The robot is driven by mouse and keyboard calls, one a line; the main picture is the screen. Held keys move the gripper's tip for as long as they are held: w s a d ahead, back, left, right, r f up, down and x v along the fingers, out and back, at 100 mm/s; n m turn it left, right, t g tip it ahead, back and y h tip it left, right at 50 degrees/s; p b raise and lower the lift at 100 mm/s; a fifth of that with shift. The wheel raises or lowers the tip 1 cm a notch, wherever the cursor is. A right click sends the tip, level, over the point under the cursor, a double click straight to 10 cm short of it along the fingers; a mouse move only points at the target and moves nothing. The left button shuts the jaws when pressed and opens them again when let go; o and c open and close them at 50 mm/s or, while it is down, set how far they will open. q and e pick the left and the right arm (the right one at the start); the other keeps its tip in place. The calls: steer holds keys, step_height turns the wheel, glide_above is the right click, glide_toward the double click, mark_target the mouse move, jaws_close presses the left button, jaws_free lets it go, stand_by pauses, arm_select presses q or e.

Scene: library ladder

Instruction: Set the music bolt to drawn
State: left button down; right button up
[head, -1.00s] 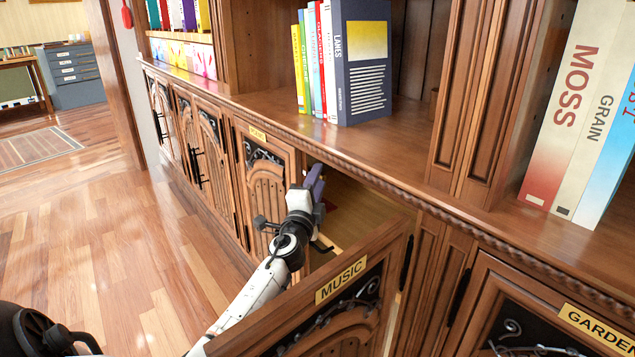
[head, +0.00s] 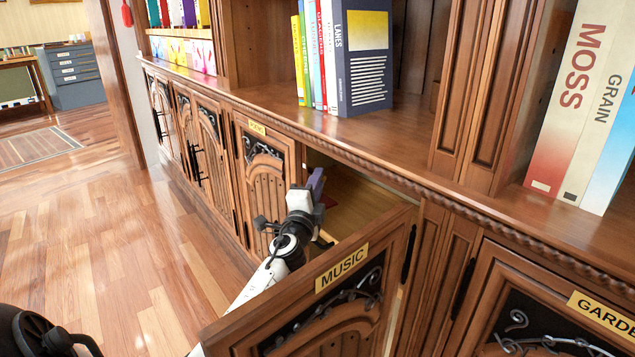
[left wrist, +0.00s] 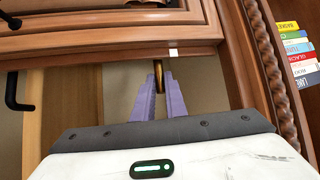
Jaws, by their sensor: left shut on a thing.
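The cabinet door labelled MUSIC (head: 342,268) stands open, swung out toward me. My left gripper (head: 317,182) reaches past this door to the cabinet opening, near the underside of the shelf edge. In the left wrist view the purple fingers of the left gripper (left wrist: 158,92) are closed around a thin brass rod (left wrist: 158,72), which looks like the music bolt. The rod's lower part is hidden between the fingers. In the head view the bolt cannot be made out. Whether it is drawn cannot be told. My right gripper is not in view.
The neighbouring door (head: 264,180) on the left is shut, as is the GARDEN door (head: 540,325) at lower right. Books (head: 362,60) stand on the shelf above. The open door's panel lies close to my left forearm. The wooden floor (head: 100,240) at left is clear.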

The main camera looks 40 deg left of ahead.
arm_select(q)
steer(key=shift+f, duration=0.35)
steer(key=c, duration=1.8)
jaws_free()
steer(key=shift+f, duration=0.1)
steer(key=shift+c, duration=0.2)
steer(key=shift+o, duration=0.2)
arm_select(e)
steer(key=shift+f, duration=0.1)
arm_select(q)
steer(key=shift+s, duration=0.1)
steer(key=p+v, duration=0.1)
steer(key=v, duration=0.9)
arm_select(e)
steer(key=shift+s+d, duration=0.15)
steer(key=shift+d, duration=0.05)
